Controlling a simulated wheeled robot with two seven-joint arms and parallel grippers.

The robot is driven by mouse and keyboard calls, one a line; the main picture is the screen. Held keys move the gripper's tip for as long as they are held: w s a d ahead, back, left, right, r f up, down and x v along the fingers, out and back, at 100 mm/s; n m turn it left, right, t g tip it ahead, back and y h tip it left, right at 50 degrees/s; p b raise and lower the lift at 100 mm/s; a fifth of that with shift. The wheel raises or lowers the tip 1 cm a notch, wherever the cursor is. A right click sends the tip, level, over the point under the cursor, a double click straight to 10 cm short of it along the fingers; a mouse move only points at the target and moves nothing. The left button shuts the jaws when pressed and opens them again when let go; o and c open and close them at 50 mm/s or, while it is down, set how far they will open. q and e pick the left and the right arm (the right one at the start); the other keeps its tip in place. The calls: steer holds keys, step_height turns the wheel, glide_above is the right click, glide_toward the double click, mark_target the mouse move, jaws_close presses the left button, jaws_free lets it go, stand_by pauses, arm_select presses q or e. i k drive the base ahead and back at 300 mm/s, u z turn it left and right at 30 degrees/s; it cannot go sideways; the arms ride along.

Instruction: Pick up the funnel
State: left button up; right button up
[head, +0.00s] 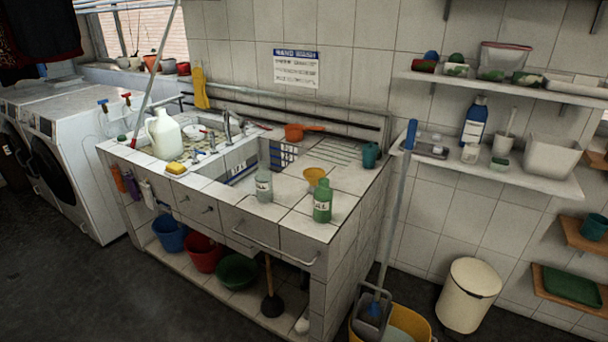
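A small yellow funnel (314,175) is on the tiled counter (345,178), right of the sink basin. Its wide mouth faces up, and its lower part is partly hidden behind a green labelled bottle (322,203). A clear bottle (264,186) with a pale label stands to the front left of it. Neither of my grippers shows in the head view.
An orange pan (302,132) and a teal cup (370,155) are at the counter's back. A white jug (163,134) and a yellow sponge (177,169) are on the left. A mop (398,200) stands in a yellow bucket (415,322) at the right. Dark floor in front is clear.

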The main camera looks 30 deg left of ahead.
mark_target(313, 175)
steer(key=u, duration=0.85)
steer(key=i, duration=0.75)
steer(key=u, duration=0.7)
